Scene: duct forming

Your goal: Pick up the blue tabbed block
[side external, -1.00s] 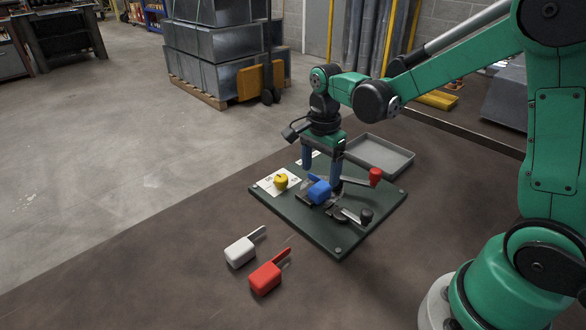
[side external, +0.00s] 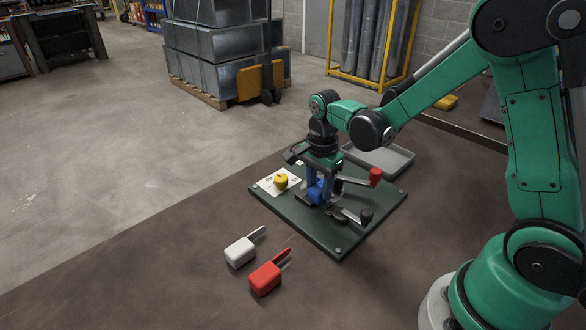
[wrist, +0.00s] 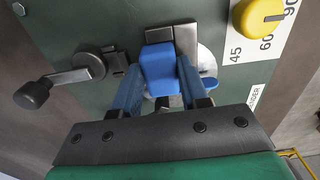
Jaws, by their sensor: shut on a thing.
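The blue tabbed block (side external: 316,191) sits at the fixture on the dark green board (side external: 336,246). It also shows in the wrist view (wrist: 160,68), between the two blue fingers. My gripper (side external: 319,196) is down over the block and shut on it. In the wrist view my gripper (wrist: 157,84) has one finger on each side of the block. Whether the block is still touching the fixture cannot be told.
A red-knobbed lever (side external: 375,177) and a black-knobbed lever (side external: 365,215) flank the fixture closely. A yellow knob (side external: 281,182) sits on a marked white plate. White (side external: 240,252) and red (side external: 266,278) tabbed blocks lie in front. A grey tray (side external: 380,158) stands behind.

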